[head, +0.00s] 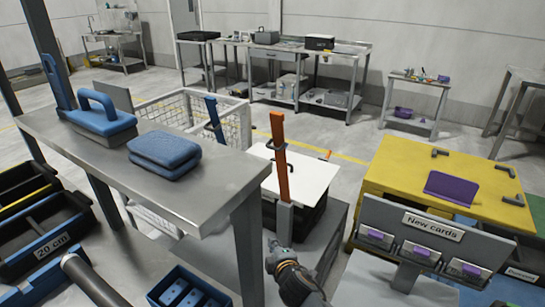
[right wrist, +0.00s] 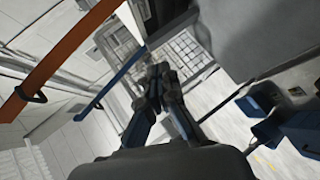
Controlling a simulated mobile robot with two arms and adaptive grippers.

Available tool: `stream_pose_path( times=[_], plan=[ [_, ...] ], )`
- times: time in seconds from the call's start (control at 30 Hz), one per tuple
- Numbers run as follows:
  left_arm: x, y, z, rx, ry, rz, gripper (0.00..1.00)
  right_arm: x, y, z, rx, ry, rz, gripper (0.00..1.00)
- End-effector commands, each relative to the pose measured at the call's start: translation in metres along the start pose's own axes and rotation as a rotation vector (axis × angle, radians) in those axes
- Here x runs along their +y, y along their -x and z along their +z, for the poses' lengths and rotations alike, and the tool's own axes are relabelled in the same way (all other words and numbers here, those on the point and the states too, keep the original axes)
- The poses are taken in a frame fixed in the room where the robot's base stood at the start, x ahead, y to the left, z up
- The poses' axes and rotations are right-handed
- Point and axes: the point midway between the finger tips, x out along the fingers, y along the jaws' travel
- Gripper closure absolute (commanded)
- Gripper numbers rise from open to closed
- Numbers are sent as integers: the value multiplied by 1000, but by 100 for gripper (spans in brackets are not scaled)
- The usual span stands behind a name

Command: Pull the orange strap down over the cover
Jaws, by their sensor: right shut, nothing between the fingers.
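The orange strap (head: 281,160) stands almost upright in the head view, its lower end at a grey upright piece (head: 284,220). A pale flat cover (head: 315,178) lies on a dark box just behind and right of it. In the right wrist view the orange strap (right wrist: 65,48) runs diagonally at upper left, with a dark loop (right wrist: 30,95) near its lower end. My right gripper (head: 272,252) is below the strap in the head view. In the right wrist view its fingertips (right wrist: 158,78) are together, empty and apart from the strap. My left gripper is out of view.
A blue strap (head: 214,122) stands by a white wire basket (head: 180,105). A steel shelf (head: 205,185) with blue pads is left of the strap. A "New cards" holder (head: 410,235) and yellow box (head: 410,165) stand right. Black bins (head: 25,185) are at far left.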

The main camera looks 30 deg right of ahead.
Motion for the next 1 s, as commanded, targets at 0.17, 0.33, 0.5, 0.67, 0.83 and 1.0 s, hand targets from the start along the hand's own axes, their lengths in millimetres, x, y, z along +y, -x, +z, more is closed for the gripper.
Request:
stream_pose_path(
  times=[0.17, 0.33, 0.5, 0.67, 0.83, 1.0],
  plan=[
    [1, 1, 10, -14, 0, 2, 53, 132, 34, -28, 8, 137, 252, 100],
    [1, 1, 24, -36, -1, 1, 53, 191, 63, -38, -8, 198, 376, 100],
    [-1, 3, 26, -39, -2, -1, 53, 208, 64, -40, -14, 212, 406, 100],
    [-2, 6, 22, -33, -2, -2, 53, 219, 41, -41, -15, 212, 406, 100],
    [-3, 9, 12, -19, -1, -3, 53, 231, 10, -42, -14, 210, 405, 100],
    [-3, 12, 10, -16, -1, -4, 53, 243, -18, -43, -14, 209, 404, 100]
  ],
)
